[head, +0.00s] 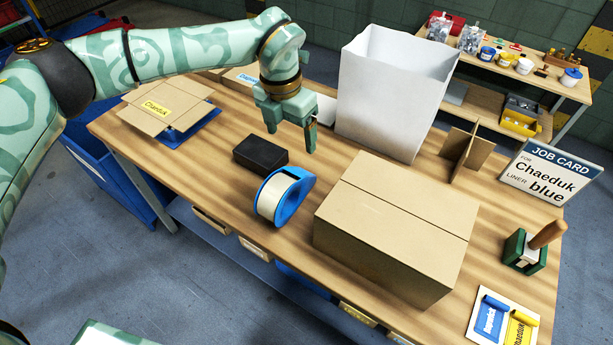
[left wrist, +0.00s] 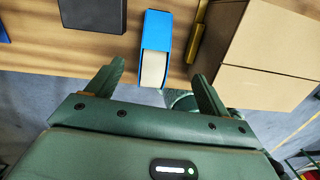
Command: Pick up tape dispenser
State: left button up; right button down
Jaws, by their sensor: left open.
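The blue tape dispenser (head: 302,190) with a cream roll stands near the front edge of the wooden table, between a black box and a closed cardboard box. It also shows in the left wrist view (left wrist: 155,30), centred between the two fingers in the picture. My left gripper (head: 291,138) is open and empty. Its fingers point down, above the table and behind the dispenser in the head view, apart from it. In the left wrist view the open fingers (left wrist: 155,82) show at either side. My right gripper is not in view.
The black box (head: 260,151) lies left of the dispenser, and the cardboard box (head: 385,235) stands close on its right. A tall white bag (head: 385,95) stands behind. An open carton (head: 165,105) is at the left.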

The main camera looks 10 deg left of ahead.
aim_at(286, 176)
pick_arm(q)
jog(key=shift+n+g+y, duration=0.3)
jog(key=shift+y, duration=0.1)
jog(key=f+b, duration=0.1)
jog(key=f, duration=0.5)
jog(key=s+a+f+b, duration=0.1)
jog(key=f, duration=0.3)
jog(key=shift+s+b, duration=0.1)
jog(key=shift+b, duration=0.2)
jog(key=shift+f, duration=0.8)
jog(key=f, duration=0.1)
jog(key=f+b, duration=0.1)
jog(key=f, duration=0.1)
jog(key=f+b, duration=0.1)
jog(key=shift+s+d+f, duration=0.15)
jog(key=shift+s+f, duration=0.15)
jog(key=shift+f, duration=0.1)
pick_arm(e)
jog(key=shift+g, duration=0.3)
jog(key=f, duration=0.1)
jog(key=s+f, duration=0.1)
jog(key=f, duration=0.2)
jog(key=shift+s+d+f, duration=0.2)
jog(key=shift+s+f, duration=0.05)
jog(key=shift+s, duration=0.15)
pick_arm(q)
jog(key=shift+r, duration=0.1)
jog(key=c, duration=1.1)
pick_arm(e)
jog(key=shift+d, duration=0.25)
